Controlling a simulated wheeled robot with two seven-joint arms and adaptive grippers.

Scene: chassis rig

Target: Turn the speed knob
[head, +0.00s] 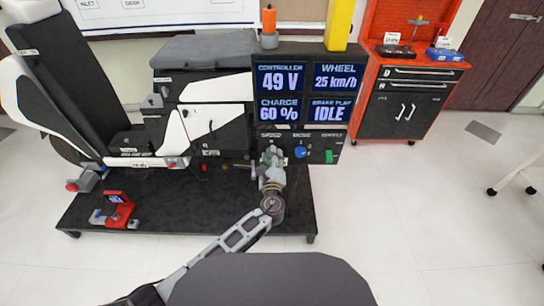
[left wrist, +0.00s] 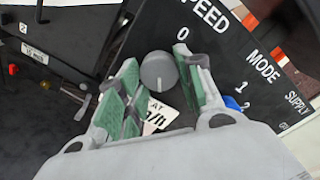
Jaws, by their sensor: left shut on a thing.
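The speed knob (left wrist: 158,70) is a grey round knob below the word SPEED on the black control panel (left wrist: 228,48) in the left wrist view. My left gripper (left wrist: 160,74) has its green-padded fingers on both sides of the knob and is shut on it. In the head view my left gripper (head: 271,158) is at the left end of the panel and hides the knob. The display (head: 303,91) above reads 49 V, 25 km/h, 60 % and IDLE. My right gripper is not in view.
The blue mode knob (head: 300,151) and green supply switch (head: 329,156) sit close to the right of my left gripper. An orange-topped cylinder (head: 269,30) and a yellow block (head: 339,25) stand above the display. A red tool cabinet (head: 410,85) stands at right.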

